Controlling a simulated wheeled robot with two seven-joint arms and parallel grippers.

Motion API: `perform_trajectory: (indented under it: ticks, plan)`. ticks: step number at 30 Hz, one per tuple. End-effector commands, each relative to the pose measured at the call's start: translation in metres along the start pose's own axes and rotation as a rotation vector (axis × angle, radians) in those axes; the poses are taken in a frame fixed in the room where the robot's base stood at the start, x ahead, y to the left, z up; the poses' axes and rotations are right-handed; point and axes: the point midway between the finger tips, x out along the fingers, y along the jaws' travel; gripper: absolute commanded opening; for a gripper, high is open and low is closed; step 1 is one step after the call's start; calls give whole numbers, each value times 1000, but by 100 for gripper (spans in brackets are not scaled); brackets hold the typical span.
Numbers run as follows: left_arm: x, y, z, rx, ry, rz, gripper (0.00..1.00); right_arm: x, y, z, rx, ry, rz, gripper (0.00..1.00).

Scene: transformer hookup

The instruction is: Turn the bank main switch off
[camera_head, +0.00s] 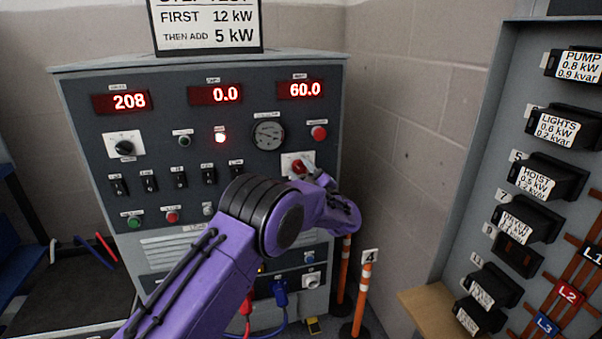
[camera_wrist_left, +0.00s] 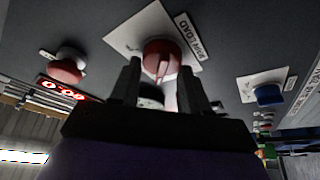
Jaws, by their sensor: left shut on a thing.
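A red rotary knob (camera_head: 299,166) on a white plate sits at the right of the grey control panel (camera_head: 160,215); it also shows in the left wrist view (camera_wrist_left: 162,58). Its label there seems to read "LOAD"; I cannot tell from the lettering whether it is the bank main switch. My left gripper (camera_head: 311,174) is at this knob, shut on it, with one finger on each side in the left wrist view (camera_wrist_left: 160,70). The forearm hides part of the lower panel. My right gripper is out of view.
A red push button (camera_head: 319,133) sits above the knob, and a gauge (camera_head: 268,134) is up left of it. Displays read 208 (camera_head: 121,102), 0.0 (camera_head: 214,94) and 60.0 (camera_head: 301,89). Orange posts (camera_head: 363,290) stand below right. A load rack (camera_head: 545,180) is at right.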

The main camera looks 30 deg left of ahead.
Motion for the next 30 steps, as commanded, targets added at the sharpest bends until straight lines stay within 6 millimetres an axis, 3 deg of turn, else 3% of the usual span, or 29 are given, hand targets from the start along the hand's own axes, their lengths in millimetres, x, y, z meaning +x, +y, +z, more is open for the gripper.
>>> perform_trajectory:
  ticks: [11,12,14,15,24,30]
  plan:
    - [-2,-2,2,-1,-4,-3,15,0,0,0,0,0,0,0]
    - [-2,-2,2,-1,-4,-3,49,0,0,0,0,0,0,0]
    - [-1,-1,2,-1,-4,-3,68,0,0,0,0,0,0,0]
    - [-1,-1,1,-2,-3,-3,71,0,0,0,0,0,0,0]
    - [-4,-1,1,-2,-2,-2,71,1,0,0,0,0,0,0]
    - [-43,0,2,-1,-5,2,71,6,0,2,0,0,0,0]
